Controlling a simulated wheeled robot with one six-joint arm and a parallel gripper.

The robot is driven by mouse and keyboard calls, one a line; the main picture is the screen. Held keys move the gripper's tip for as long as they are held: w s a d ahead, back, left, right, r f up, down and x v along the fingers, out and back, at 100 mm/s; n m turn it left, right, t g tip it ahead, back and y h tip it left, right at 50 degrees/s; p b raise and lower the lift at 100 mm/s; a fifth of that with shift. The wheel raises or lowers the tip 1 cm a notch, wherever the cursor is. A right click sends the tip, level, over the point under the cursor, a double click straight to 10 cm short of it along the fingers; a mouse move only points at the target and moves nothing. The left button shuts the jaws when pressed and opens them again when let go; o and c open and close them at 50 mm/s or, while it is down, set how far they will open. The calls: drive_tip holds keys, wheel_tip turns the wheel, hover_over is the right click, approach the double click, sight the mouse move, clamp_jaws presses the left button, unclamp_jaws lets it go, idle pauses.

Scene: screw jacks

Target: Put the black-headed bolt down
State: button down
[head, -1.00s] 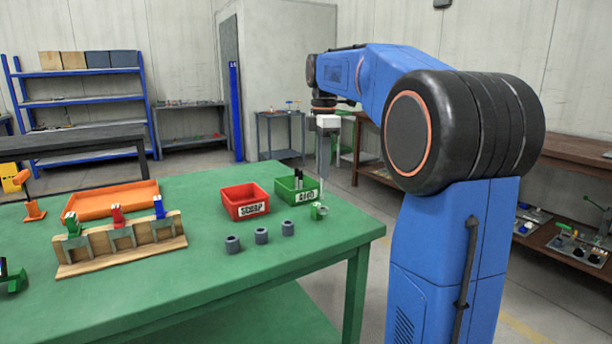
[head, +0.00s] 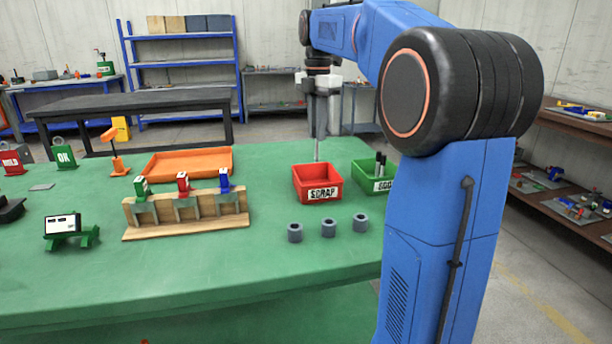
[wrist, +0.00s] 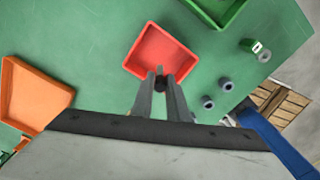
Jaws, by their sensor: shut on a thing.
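My gripper (head: 320,130) points down at the table's far side, by the red SCRAP bin (head: 303,186). In the wrist view, my gripper (wrist: 161,76) is shut on the black-headed bolt (wrist: 161,83). Only its dark head shows there, between the fingertips and against the near corner of the red bin (wrist: 150,45). In the head view, the thin pale shank of the bolt (head: 317,151) hangs upright below the fingers, its lower end close to the bin's back edge. The bin floor that shows is empty.
The green bin (head: 361,171), holding dark upright pieces, stands right of the red one. Several grey collars (head: 328,229) stand in front. A wooden rack (head: 185,233) with coloured jacks and an orange tray (head: 213,161) lie left. Front table space is clear.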

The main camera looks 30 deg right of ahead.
sight(317, 158)
drive_tip(key=shift+f, duration=4.4)
drive_tip(key=c, duration=1.7)
unclamp_jaws()
drive_tip(key=shift+f, duration=0.1)
wheel_tip(317, 158, up, 12)
drive_tip(key=shift+r, duration=0.15)
